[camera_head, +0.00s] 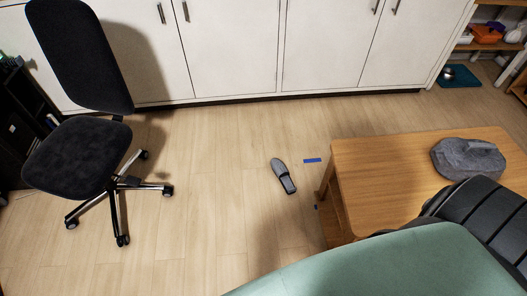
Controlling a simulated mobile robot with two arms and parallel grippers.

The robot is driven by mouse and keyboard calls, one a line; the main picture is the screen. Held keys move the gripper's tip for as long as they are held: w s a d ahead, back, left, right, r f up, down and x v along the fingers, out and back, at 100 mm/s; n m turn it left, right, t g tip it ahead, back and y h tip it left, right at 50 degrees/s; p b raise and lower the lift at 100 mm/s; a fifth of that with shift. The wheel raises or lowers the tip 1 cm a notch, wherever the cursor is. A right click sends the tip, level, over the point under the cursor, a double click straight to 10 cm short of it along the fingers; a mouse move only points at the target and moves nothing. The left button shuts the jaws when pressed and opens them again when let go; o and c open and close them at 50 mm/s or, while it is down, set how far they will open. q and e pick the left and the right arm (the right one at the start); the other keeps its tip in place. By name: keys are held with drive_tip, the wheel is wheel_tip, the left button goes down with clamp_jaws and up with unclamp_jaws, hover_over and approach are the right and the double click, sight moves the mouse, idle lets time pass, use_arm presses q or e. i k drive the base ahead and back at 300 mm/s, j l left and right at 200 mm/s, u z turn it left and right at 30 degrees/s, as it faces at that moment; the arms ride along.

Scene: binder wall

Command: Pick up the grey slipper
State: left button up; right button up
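The grey slipper (283,175) lies on the wooden floor near the middle of the head view, to the left of the wooden table. Its rounded toe points up and slightly left in the picture, and its open heel end points down and right. Nothing covers it. No gripper is in view, so nothing is seen touching the slipper.
A black office chair (78,158) stands on the left. White cabinets (235,48) line the back. A wooden table (375,165) with a grey object (467,158) on it stands at right. Blue tape (312,160) marks the floor. The floor (200,210) between chair and slipper is clear.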

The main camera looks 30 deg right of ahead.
sight(279, 169)
drive_tip(key=i+z, duration=0.4)
drive_tip(key=i+j+z, duration=0.1)
drive_tip(key=i+z, duration=0.3)
drive_tip(key=i, duration=0.2)
drive_tip(key=i+j+z, duration=0.25)
drive_tip(key=i+z, duration=0.15)
drive_tip(key=i, duration=0.1)
